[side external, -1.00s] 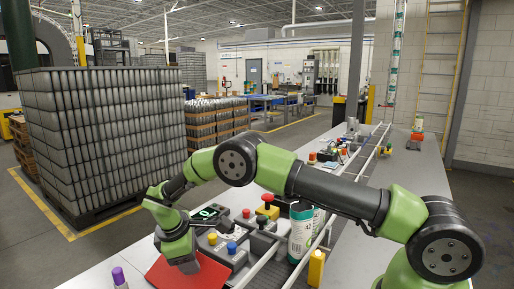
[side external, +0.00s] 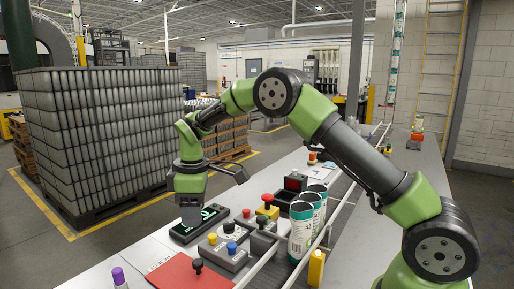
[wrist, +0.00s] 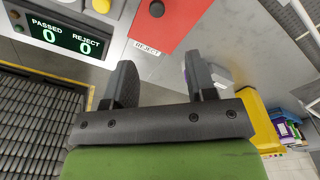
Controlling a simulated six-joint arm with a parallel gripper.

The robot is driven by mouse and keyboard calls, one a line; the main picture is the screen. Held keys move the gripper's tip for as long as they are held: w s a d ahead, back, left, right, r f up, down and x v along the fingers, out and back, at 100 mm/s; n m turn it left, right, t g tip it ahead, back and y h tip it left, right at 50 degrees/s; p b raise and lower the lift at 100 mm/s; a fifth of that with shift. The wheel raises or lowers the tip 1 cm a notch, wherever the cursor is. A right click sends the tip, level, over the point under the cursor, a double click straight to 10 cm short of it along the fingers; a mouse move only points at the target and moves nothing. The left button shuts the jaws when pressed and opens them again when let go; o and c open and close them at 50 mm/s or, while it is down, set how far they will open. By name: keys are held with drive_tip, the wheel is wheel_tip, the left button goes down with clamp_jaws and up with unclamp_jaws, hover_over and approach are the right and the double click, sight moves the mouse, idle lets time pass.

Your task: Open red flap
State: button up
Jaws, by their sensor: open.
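The red flap (side external: 172,274) lies flat at the near end of the table, with a black knob (side external: 198,265) on its top. A white REJECT label (side external: 158,266) is beside its edge. In the wrist view the red flap (wrist: 180,22), its black knob (wrist: 157,8) and the REJECT label (wrist: 147,47) show at the top. My gripper (side external: 190,222) points down in the air, apart from the flap and above the far side near the counter display. In the wrist view my gripper (wrist: 160,62) has its two dark fingers spread with nothing between them.
The counter display (side external: 200,222) stands behind the flap. White and green cans (side external: 301,232) stand by the conveyor rails.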

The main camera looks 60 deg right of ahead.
drive_tip(key=s+a+r+m+t+y, duration=0.1)
drive_tip(key=s+r+m+t, duration=0.3)
drive_tip(key=s+r, duration=1.2)
drive_tip(key=shift+s+a+r+m, duration=0.2)
drive_tip(key=shift+s+m, duration=0.2)
drive_tip(key=shift+m, duration=1.6)
drive_tip(key=shift+f, duration=0.1)
drive_tip(key=n+g+h, duration=0.1)
drive_tip(key=n+g, duration=0.4)
drive_tip(key=n, duration=0.4)
hover_over(197, 262)
wheel_tip(197, 262, down, 20)
drive_tip(key=r, duration=0.1)
wheel_tip(197, 262, down, 11)
